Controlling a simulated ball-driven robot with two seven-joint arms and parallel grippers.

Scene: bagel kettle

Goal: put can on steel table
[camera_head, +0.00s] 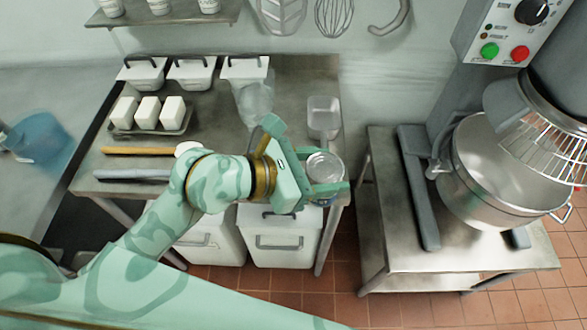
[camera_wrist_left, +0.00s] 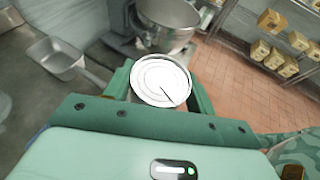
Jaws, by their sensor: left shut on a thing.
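A can with a round silver lid (camera_head: 325,167) is between the fingers of my left gripper (camera_head: 318,180), which is shut on it. The can's lid (camera_wrist_left: 161,80) also shows in the left wrist view, facing the camera, with the gripper fingers on both sides. In the head view the can is over the front right corner of the steel table (camera_head: 292,75). I cannot tell if the can touches the table top. My right gripper is not in view.
A small metal pan (camera_head: 323,116) stands behind the can on the table. A large mixer (camera_head: 505,165) stands on a separate low table (camera_head: 385,200) at the right.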

